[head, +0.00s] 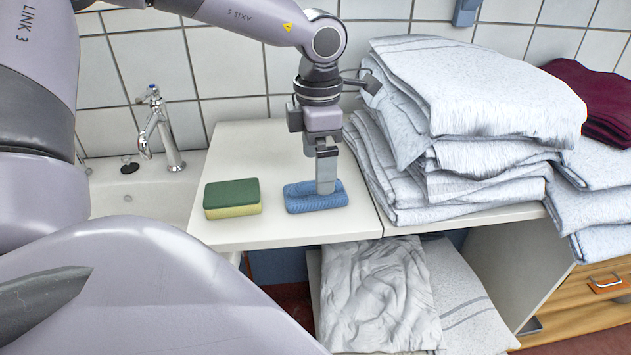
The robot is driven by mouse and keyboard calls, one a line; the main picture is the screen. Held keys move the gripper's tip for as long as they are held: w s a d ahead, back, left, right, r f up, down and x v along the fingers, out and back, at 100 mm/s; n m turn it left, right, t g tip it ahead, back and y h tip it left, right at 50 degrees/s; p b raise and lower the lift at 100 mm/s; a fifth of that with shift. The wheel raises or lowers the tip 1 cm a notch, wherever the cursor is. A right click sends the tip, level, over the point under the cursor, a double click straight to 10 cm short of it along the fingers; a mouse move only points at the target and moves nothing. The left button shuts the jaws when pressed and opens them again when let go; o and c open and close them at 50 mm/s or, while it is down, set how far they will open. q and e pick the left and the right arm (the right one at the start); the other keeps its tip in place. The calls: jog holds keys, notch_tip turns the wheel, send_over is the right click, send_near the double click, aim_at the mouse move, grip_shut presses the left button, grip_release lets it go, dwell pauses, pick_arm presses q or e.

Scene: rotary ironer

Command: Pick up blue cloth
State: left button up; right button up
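The blue cloth (303,197) is a small, thick, textured pad lying on the white counter (245,155), between a sponge and a stack of linens. My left gripper (326,190) points straight down at the right half of the cloth. Its fingertips touch or overlap the cloth in the picture. From this side the fingers line up one behind the other, so the gap between them is hidden. The cloth lies flat on the counter. My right gripper is not in view.
A green and yellow sponge (232,198) lies left of the cloth. Tall stacks of folded white linens (475,90) stand close on the right. A sink with a tap (160,130) is at the left. Crumpled white linen (378,295) lies on a lower shelf. The tiled wall is behind.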

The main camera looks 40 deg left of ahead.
pick_arm(q)
notch_tip(320, 180, down, 5)
jog(key=shift+s+a+f, duration=0.15)
jog(key=shift+f, duration=0.05)
jog(key=c, duration=1.1)
jog(key=shift+o, duration=0.2)
jog(key=shift+r, duration=0.1)
notch_tip(320, 180, up, 20)
jog(key=p, duration=0.1)
jog(key=shift+o, duration=1)
jog(key=shift+c, duration=0.5)
